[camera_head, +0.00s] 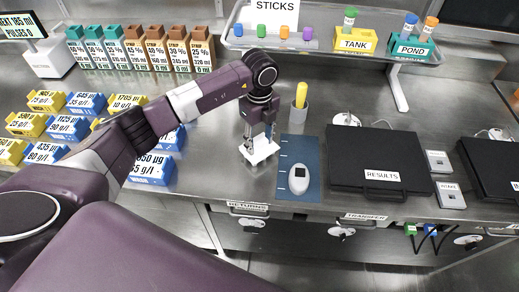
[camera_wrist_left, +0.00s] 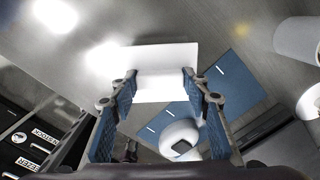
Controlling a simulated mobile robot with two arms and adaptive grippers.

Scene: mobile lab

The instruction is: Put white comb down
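The white comb (camera_head: 262,152) is a flat white piece beneath my left gripper (camera_head: 258,137), low over the steel bench beside the blue mat. In the left wrist view the comb (camera_wrist_left: 165,58) reaches past the fingertips, with its near part between the two blue-padded fingers of my left gripper (camera_wrist_left: 160,80). The fingers appear closed on its sides. I cannot tell whether the comb touches the bench. My right gripper is in neither view.
A blue mat (camera_head: 285,183) with a white handheld device (camera_head: 299,178) lies right of the comb. Behind stands a grey cup with a yellow stick (camera_head: 300,100). A black RESULTS case (camera_head: 375,155) is further right. Labelled boxes (camera_head: 150,168) stand left. The bench front edge is near.

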